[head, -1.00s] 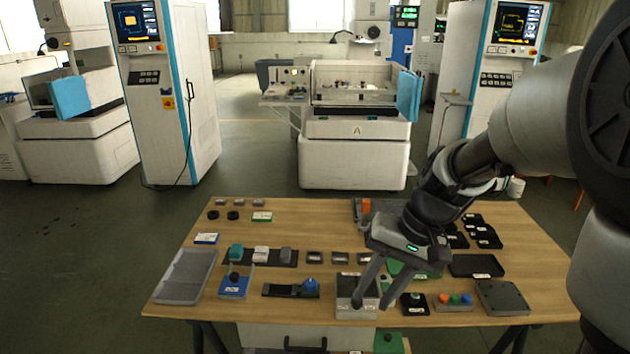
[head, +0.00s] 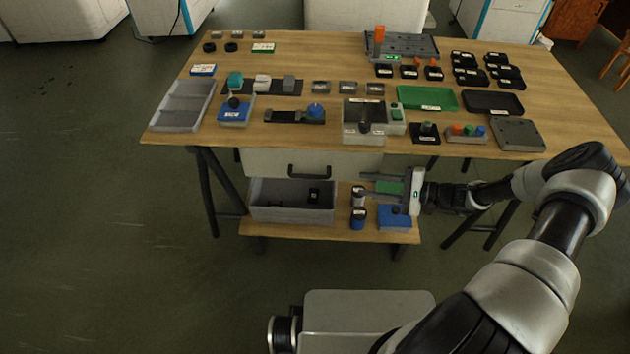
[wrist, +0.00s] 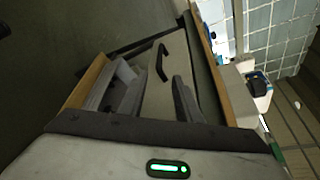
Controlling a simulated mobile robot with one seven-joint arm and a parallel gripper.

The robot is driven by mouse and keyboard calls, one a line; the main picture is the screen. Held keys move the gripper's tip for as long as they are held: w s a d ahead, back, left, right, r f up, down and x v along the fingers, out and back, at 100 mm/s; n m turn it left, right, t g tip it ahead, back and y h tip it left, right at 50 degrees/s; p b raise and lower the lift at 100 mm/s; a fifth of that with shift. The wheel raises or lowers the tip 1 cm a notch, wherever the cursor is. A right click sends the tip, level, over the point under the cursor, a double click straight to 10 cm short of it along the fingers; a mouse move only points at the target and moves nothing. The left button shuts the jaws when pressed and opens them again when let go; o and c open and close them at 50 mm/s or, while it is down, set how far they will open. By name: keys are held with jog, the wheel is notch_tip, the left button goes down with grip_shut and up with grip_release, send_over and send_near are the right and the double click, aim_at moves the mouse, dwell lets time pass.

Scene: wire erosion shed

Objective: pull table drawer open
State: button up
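The table drawer (head: 265,164) has a pale front under the front edge of the wooden table and looks closed. Its dark bar handle (head: 309,174) is in the middle of the front. My gripper (head: 367,184) is in front of the table, right of the handle and slightly lower, apart from it. Its two fingers point left, spread, with nothing seen between them. In the wrist view the drawer front (wrist: 160,97) is tilted, with the handle (wrist: 161,62) beyond a dark finger.
The tabletop (head: 330,60) holds trays, blocks and small fixtures. A lower shelf (head: 335,232) carries a grey bin (head: 290,212), cylindrical containers (head: 358,218) and a blue block (head: 394,217). Table legs stand at both sides. The floor left of the table is clear.

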aim_at(321, 178)
jog(key=b+x, duration=0.1)
jog(key=x, duration=1.6)
jog(key=shift+w+a, duration=0.15)
jog(key=shift+a, duration=0.05)
jog(key=shift+c, duration=0.4)
grip_shut()
